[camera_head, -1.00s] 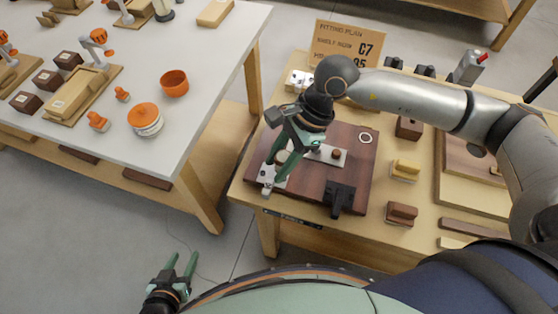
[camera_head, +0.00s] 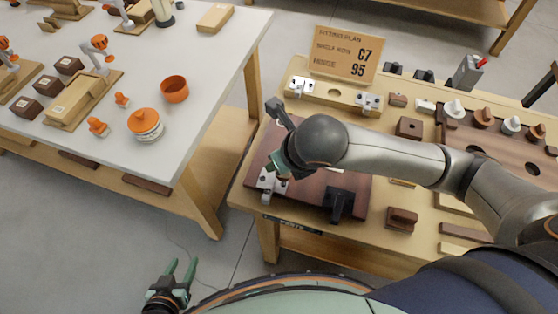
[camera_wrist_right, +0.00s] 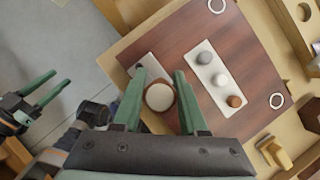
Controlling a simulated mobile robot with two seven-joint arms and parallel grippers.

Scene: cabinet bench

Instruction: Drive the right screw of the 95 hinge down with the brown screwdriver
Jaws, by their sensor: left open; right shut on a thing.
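My right gripper (camera_wrist_right: 160,76) is shut on a round brown thing with a cream top (camera_wrist_right: 159,97), which appears to be the brown screwdriver seen end-on. Its tip is hidden. It is over a pale metal hinge plate (camera_wrist_right: 150,64) near the edge of the dark wooden board (camera_wrist_right: 190,35). Screw contact and the number 95 on the plate cannot be made out. My left gripper (camera_head: 183,264) is open and empty, away from the bench.
A white plate (camera_wrist_right: 209,70) with grey, white and brown round tops lies on the board. A black clamp (camera_head: 338,202) sits at the board's front edge. A sign (camera_head: 345,54) reading C7 and 95 stands behind a bar (camera_head: 335,94) with metal fittings. Wooden blocks lie to the right.

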